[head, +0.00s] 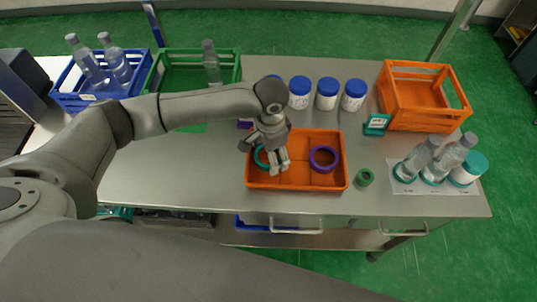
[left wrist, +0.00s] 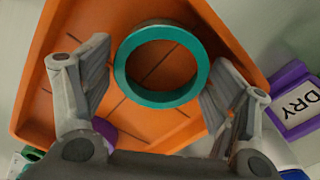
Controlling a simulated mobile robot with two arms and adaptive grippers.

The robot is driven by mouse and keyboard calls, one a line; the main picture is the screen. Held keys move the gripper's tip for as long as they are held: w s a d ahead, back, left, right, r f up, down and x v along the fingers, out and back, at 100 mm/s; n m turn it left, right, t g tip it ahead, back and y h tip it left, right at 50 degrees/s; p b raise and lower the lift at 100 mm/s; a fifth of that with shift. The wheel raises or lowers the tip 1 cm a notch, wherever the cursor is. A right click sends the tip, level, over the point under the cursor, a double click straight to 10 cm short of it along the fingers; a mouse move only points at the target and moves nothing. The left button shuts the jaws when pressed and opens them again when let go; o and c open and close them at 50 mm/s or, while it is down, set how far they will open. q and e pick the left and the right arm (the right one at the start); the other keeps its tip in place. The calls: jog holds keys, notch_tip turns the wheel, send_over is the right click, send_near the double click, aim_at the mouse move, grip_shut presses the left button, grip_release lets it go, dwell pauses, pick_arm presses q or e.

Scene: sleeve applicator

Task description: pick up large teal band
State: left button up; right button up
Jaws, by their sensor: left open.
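A large teal band (left wrist: 124,62) lies in the orange tray (left wrist: 229,48) in the left wrist view, as an open ring. In the head view the teal band (head: 259,161) shows at the left side of the orange tray (head: 310,186), partly hidden by my gripper. My left gripper (head: 270,172) is over the left part of the tray. In the left wrist view its two fingers (left wrist: 157,88) stand apart on either side of the band, with nothing clamped. Whether they touch it cannot be told. My right gripper is in neither view.
A purple band (head: 323,168) lies in the tray's right half. A small green ring (head: 365,178) sits right of the tray. White jars with blue lids (head: 327,88) stand behind. An orange crate (head: 400,118) and bottles on a white mat (head: 404,186) are right. A purple-framed DRY sign (left wrist: 290,92) stands close to the tray.

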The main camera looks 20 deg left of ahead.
pick_arm(q)
jog(key=c, duration=0.4)
jog(key=shift+r, duration=0.5)
jog(key=shift+d+r+b, duration=0.2)
jog(key=shift+r+b, duration=0.5)
jog(key=shift+r, duration=0.5)
jog(key=s+d+r, duration=0.1)
jog(key=d+r, duration=0.2)
jog(key=d, duration=0.1)
jog(key=s+d+r+b, duration=0.1)
jog(key=s+d+r, duration=0.1)
jog(key=d+r, duration=0.1)
jog(key=s+d+r+b, duration=0.1)
jog(key=s+d+r, duration=0.1)
jog(key=d, duration=0.3)
jog(key=shift+s+d+r, duration=0.1)
jog(key=shift+d+r, duration=0.1)
jog(key=shift+r, duration=0.25)
jog(key=shift+s+d+r, duration=0.1)
jog(key=shift+d+r, duration=0.05)
jog(key=shift+r, duration=0.25)
